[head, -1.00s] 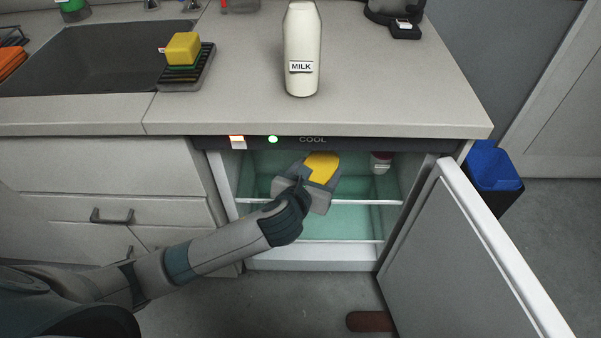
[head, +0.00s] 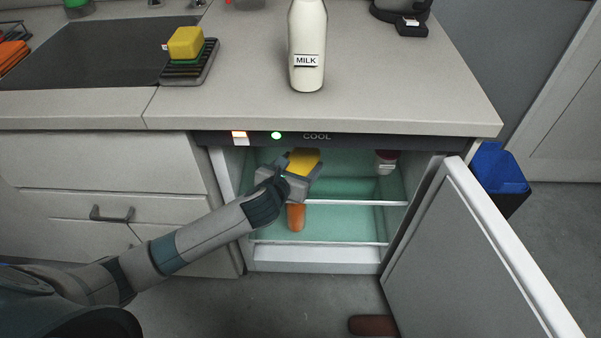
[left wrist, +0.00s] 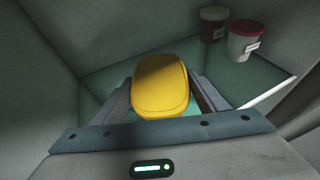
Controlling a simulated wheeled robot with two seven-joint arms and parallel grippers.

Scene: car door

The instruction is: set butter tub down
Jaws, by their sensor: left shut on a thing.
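The yellow butter tub (head: 305,160) is inside the open fridge, and it fills the middle of the left wrist view (left wrist: 161,86). My left gripper (head: 298,172) is shut on it, with one finger on each side (left wrist: 161,98). The tub is over the green upper shelf (head: 345,187), towards its left side. I cannot tell whether its underside touches the shelf. My right gripper is not in view.
Two tubs with red and white (left wrist: 246,42) (left wrist: 213,22) stand at the back right of the shelf. An orange-brown item (head: 296,217) shows below my gripper. The fridge door (head: 465,250) stands open at right. Milk (head: 307,50) stands on the counter.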

